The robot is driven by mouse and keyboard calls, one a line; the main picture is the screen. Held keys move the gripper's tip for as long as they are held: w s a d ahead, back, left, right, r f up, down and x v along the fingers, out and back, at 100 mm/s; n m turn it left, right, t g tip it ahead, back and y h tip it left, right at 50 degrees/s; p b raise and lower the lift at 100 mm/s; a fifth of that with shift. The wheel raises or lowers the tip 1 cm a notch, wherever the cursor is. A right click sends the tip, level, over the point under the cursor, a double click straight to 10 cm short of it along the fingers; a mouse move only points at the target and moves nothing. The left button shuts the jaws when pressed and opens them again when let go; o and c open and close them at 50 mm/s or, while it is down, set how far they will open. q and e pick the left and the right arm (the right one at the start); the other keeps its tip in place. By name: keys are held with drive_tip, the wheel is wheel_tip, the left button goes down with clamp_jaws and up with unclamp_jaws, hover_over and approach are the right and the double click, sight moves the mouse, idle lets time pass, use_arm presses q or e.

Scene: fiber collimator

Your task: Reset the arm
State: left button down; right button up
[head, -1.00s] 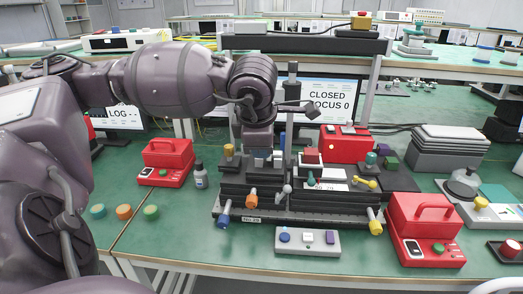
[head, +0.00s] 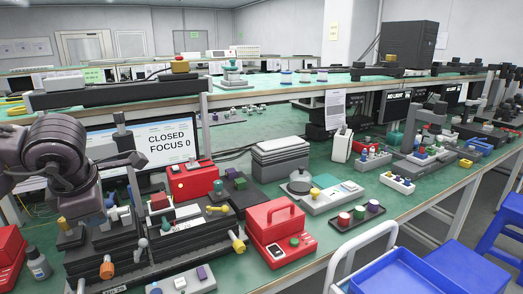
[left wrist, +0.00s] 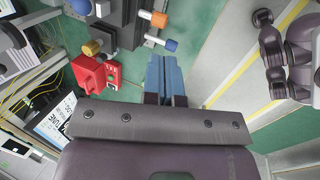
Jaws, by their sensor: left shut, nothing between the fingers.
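My left gripper (head: 92,219) hangs fingers down over the left part of the black optical stage (head: 140,262) in the head view. In the left wrist view its blue fingers (left wrist: 165,77) are together with nothing between them. The stage carries an orange knob (head: 107,267), a blue knob and a yellow knob (head: 237,241). The monitor (head: 168,143) behind it reads CLOSED and FOCUS 0. I cannot tell whether the fingertips touch the stage. My right gripper is in neither current view.
A red case with a handle (head: 279,235) and a grey button box (head: 182,284) stand near the stage. A small bottle (head: 38,263) stands at the left. A blue tray (head: 400,273) on a cart is at the front right. Green bench surface lies free behind the red case.

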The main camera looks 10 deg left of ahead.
use_arm(q)
drive_tip(key=w+d+r+n+t+h, duration=0.1)
drive_tip(key=w+d+r+n+h, duration=0.15)
drive_tip(key=d+h, duration=0.6)
drive_tip(key=w+d+r+n+t+h, duration=0.1)
drive_tip(key=d+r+n+t+h, duration=0.15)
drive_tip(key=d+h, duration=0.6)
drive_tip(key=a+f+n+t+y+p, duration=0.2)
drive_tip(key=a+f+n+t+y, duration=0.25)
drive_tip(key=f+n, duration=0.7)
drive_tip(key=a+f+n+t+y+p, duration=0.1)
drive_tip(key=a+f+n+t+y, duration=0.45)
drive_tip(key=n, duration=1.15)
drive_tip(key=s+d+f+n+g+y+p, duration=0.1)
drive_tip(key=s+f+n, duration=0.4)
drive_tip(key=s+f, duration=0.5)
drive_tip(key=s+d+f+n+g+y+p, duration=0.1)
drive_tip(key=s+f+n+g, duration=0.4)
drive_tip(key=s+f, duration=0.6)
drive_tip(key=s+d+y, duration=0.1)
drive_tip(key=y, duration=0.1)
drive_tip(key=shift+s+d+f+n+y, duration=0.15)
drive_tip(key=shift+s+d+n+y, duration=0.15)
drive_tip(key=shift+s+n+y, duration=0.1)
use_arm(e)
drive_tip(key=shift+t, duration=0.3)
drive_tip(key=r, duration=0.4)
drive_tip(key=shift+s+d+r, duration=0.2)
drive_tip(key=shift+r, duration=0.05)
